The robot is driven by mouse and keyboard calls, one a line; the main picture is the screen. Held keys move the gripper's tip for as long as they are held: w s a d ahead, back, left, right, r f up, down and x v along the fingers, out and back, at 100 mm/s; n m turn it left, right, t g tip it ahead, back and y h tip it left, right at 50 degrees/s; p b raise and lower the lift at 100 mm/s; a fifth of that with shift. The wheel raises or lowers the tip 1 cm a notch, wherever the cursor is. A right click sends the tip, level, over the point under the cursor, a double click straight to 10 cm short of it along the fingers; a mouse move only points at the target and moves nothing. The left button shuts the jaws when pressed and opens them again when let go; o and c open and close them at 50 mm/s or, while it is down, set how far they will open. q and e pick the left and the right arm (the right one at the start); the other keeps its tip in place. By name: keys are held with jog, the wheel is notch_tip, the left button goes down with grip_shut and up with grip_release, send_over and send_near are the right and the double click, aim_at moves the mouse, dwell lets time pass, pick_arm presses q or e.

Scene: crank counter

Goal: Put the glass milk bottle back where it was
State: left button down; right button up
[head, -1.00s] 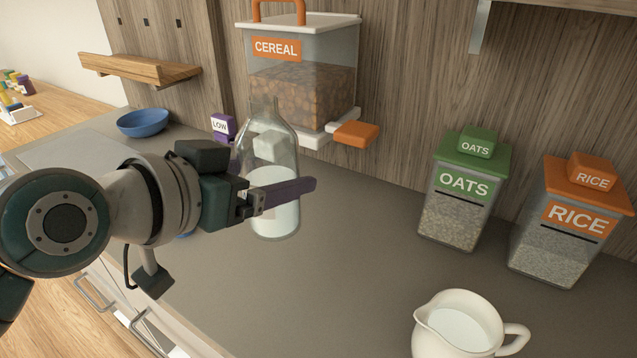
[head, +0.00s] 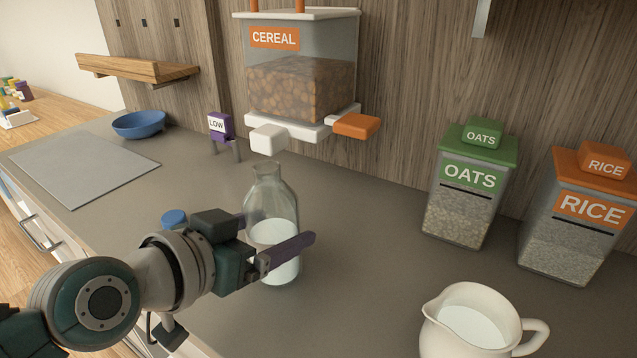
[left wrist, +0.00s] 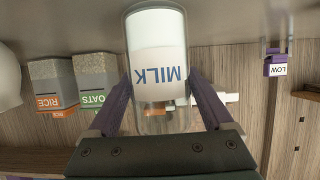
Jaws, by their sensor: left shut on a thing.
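The glass milk bottle (head: 268,190) stands upright in the head view, over the grey counter in front of the cereal dispenser; it is partly filled with white milk. My left gripper (head: 280,250) is shut on it, with one purple finger across its front. In the left wrist view the bottle (left wrist: 157,55) appears upside down with its MILK lettering, between the two purple fingers of the gripper (left wrist: 163,110). I cannot tell whether its base touches the counter. My right gripper is not in view.
The cereal dispenser (head: 300,90) hangs at the back with a white and an orange lever. A white milk jug (head: 465,325) stands at front right. Oats (head: 468,190) and rice (head: 575,220) containers stand right. A blue cap (head: 174,217) shows beside my arm; a blue bowl (head: 139,124) is back left.

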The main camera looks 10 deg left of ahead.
pick_arm(q)
grip_release()
jog(key=shift+f, duration=0.1)
jog(key=shift+r+p, duration=0.3)
jog(key=s+a+r+n+g+y+p, duration=0.1)
jog(key=s+g, duration=0.3)
jog(key=s, duration=0.9)
jog(key=s+a+r+n+g+y+p, duration=0.1)
jog(key=s+a+g+y, duration=0.2)
jog(key=s, duration=1)
jog(key=shift+a+g, duration=0.65)
jog(key=shift+g, duration=0.35)
